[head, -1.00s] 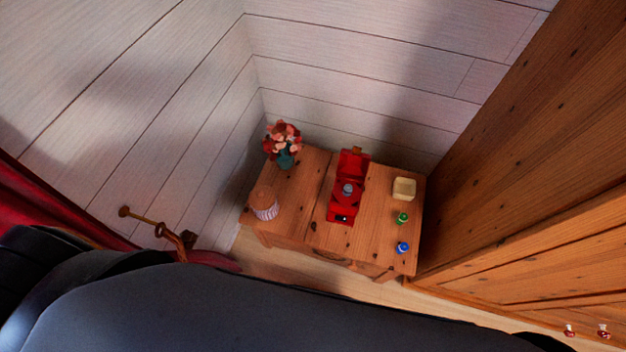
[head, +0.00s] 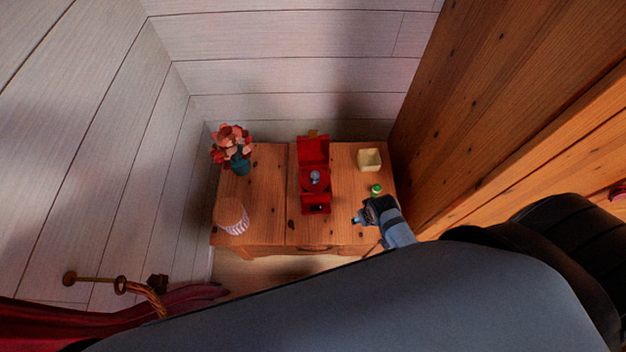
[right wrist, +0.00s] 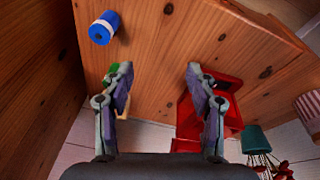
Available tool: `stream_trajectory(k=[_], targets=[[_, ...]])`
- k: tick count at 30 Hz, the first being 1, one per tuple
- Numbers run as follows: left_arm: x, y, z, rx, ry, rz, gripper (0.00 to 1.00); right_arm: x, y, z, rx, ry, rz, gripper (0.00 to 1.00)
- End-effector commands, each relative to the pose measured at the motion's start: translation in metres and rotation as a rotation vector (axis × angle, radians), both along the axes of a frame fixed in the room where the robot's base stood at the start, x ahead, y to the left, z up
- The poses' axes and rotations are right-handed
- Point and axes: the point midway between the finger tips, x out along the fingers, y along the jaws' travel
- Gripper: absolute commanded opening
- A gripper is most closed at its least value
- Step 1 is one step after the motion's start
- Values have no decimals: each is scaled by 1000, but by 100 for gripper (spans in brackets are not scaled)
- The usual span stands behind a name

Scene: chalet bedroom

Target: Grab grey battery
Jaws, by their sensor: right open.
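A small grey rounded thing, likely the grey battery (head: 315,177), sits in the open red box (head: 318,200) at the middle of the wooden table (head: 270,200). My right gripper (head: 359,216) is open and empty above the table's front right, to the right of the red box and apart from it. In the right wrist view the open fingers (right wrist: 158,72) have bare wood between them. The red box (right wrist: 228,90) is partly behind the right finger there, and I cannot make out the grey thing. My left gripper is not in view.
A green cylinder (head: 376,189) and a cream open box (head: 369,159) stand on the table's right. A blue cylinder (right wrist: 103,28) shows in the right wrist view. A striped jar (head: 232,217) and flower vase (head: 239,163) stand left. A wooden wall (head: 480,110) borders the right.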

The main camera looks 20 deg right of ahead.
Motion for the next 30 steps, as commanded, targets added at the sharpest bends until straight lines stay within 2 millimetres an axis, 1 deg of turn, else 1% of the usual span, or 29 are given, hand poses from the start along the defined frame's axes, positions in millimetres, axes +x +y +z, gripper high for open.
stream_trajectory(k=[1, 5, 6, 7, 9, 12, 14, 20, 23, 24, 27, 30], targets=[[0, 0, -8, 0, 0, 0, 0, 8, 2, 12, 4, -14, -13, 57], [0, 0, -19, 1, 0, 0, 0, 24, 9, 53, 25, -33, -95, 57], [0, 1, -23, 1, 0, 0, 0, 30, 12, 66, 39, -39, -149, 57], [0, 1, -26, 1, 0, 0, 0, 35, 14, 75, 53, -42, -206, 57], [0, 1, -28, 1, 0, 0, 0, 44, 16, 88, 83, -40, -334, 57], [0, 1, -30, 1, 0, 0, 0, 58, 21, 95, 125, -33, -517, 57], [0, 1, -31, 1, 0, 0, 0, 67, 24, 97, 150, -28, -631, 57], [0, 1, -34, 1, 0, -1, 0, 107, 43, 96, 235, 3, -1062, 57], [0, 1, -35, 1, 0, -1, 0, 135, 60, 96, 274, 28, -1331, 57], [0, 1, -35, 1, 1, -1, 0, 147, 68, 97, 285, 39, -1445, 57], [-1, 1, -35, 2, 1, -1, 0, 174, 91, 102, 299, 61, -1715, 57], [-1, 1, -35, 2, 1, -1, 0, 191, 108, 107, 295, 70, -1898, 57]])
